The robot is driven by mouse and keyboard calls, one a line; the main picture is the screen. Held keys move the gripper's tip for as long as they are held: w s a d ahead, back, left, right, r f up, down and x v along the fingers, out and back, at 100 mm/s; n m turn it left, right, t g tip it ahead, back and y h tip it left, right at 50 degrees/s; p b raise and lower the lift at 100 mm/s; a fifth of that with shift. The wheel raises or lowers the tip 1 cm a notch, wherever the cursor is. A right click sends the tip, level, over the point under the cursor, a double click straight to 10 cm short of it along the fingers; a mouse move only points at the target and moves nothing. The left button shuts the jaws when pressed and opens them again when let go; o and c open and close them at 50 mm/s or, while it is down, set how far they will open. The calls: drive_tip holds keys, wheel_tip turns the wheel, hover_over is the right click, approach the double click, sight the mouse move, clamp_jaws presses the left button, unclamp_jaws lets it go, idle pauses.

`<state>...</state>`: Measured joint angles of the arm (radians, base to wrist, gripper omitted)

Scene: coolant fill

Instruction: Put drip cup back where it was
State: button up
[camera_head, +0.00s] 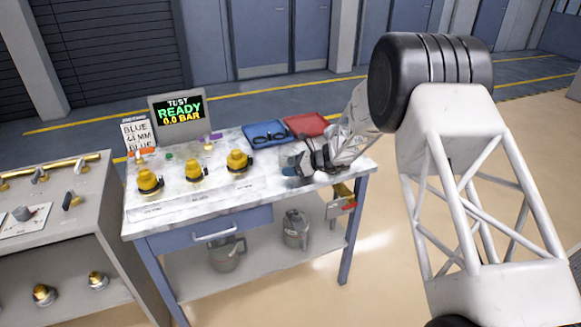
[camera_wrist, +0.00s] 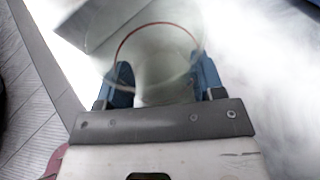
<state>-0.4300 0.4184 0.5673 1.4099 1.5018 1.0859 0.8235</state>
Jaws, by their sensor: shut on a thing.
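The drip cup (camera_wrist: 158,40) is a clear, round vessel with a thin red line around it, seen from above in the wrist view. My gripper (camera_wrist: 160,82) has its two blue fingers on either side of the cup and is shut on it. In the head view my gripper (camera_head: 298,164) is low over the right part of the marble worktop (camera_head: 222,205). The cup is too small and see-through there to make out clearly. I cannot tell whether its base touches the worktop.
A blue tray (camera_head: 251,138) with dark tools and a red tray (camera_head: 306,124) lie behind my gripper. Several yellow-capped fittings (camera_head: 196,173) stand to the left, before a display (camera_head: 178,112) reading "READY 0.0 BAR". Metal jugs (camera_head: 226,254) stand on the lower shelf.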

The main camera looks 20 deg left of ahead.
drive_tip(key=shift+f, duration=0.1)
drive_tip(key=o, duration=1)
drive_tip(key=shift+d, duration=0.1)
drive_tip(key=v, duration=1.2)
idle(0.6)
